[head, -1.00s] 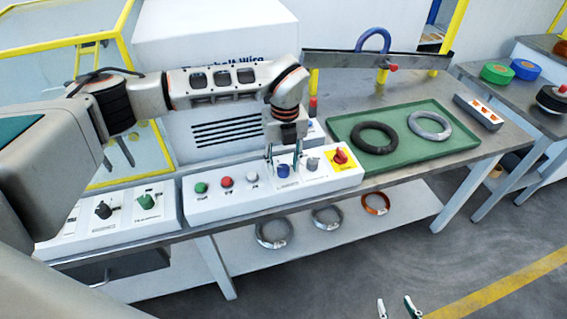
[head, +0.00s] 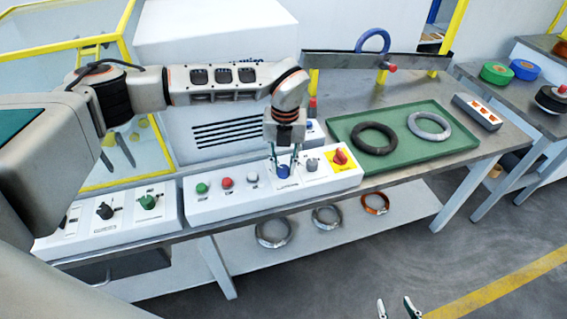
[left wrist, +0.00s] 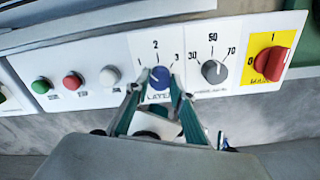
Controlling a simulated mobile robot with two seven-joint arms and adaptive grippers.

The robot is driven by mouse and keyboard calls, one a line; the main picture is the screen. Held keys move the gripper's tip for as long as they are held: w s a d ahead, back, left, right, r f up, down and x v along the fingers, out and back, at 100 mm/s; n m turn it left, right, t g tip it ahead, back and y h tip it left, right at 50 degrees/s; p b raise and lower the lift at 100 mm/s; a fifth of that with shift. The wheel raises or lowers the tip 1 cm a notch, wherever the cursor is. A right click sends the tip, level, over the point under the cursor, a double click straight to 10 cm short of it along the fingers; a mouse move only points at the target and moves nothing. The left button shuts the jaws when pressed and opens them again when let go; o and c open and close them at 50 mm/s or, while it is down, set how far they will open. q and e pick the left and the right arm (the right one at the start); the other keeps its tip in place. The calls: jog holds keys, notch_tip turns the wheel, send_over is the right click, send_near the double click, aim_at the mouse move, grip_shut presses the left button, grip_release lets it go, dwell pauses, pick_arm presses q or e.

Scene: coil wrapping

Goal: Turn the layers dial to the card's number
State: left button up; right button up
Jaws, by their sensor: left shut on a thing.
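The blue layers dial (head: 283,172) is on the white control panel (head: 215,207), with the marks 1, 2 and 3 around it. The dial also shows in the left wrist view (left wrist: 158,79), but its exact pointer direction is too small to tell for certain. My left gripper (head: 284,166) comes down from above and is shut on the dial, one finger on each side; its fingers also show in the left wrist view (left wrist: 158,90). My right gripper (head: 397,308) is at the bottom edge of the head view, open and empty, apart from the bench. I see no readable number card.
A grey knob (left wrist: 214,71) marked 30, 50, 70 and a red switch (left wrist: 270,63) on yellow stand right of the dial. Green, red and white buttons (head: 227,182) lie to its left. A green tray (head: 400,162) with two coils sits behind right.

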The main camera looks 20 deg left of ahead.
aim_at(284, 169)
pick_arm(q)
jog(key=m, duration=0.3)
jog(key=shift+r+m, duration=0.1)
jog(key=shift+m, duration=0.2)
jog(key=shift+m+p, duration=0.4)
jog(key=shift+m, duration=1.9)
jog(key=o, duration=1.1)
jog(key=shift+o, duration=0.2)
notch_tip(284, 169, up, 12)
jog(key=shift+s+d, duration=0.1)
jog(key=shift+s, duration=0.05)
